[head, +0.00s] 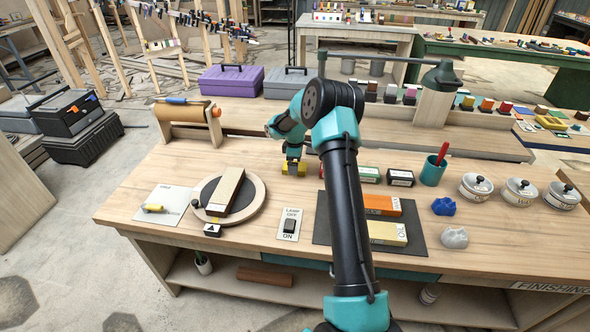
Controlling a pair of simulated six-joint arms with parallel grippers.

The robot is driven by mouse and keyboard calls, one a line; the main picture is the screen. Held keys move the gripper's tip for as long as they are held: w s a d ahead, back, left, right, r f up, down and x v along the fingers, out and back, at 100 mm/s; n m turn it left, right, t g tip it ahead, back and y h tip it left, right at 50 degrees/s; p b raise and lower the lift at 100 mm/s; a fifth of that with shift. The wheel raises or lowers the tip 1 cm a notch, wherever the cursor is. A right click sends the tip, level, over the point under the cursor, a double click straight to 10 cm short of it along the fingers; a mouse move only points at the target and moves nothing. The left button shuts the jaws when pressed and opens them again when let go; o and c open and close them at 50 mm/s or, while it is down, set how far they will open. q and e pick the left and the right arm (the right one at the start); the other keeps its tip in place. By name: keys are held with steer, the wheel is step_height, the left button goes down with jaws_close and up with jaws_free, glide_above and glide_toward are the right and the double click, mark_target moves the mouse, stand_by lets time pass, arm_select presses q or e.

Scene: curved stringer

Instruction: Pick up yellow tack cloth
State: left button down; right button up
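A small yellow piece (292,169), which looks like the yellow tack cloth, is at the tip of my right gripper (293,164), over the back middle of the workbench. The gripper points down at it. The view is too small to tell whether the fingers are closed on it or only around it. A crumpled blue cloth (444,206) and a crumpled grey cloth (454,238) lie at the right of the bench. My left gripper is not in view.
A round turntable (258,196) bears a wooden block (226,191). A lamp switch (290,223) sits at the front. Orange (381,204) and yellow (388,233) boxes lie on a dark mat (412,243). A teal cup (433,171) and several lidded white pots (520,190) stand right.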

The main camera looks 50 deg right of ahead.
steer(key=shift+f, duration=1.2)
steer(key=c, duration=1)
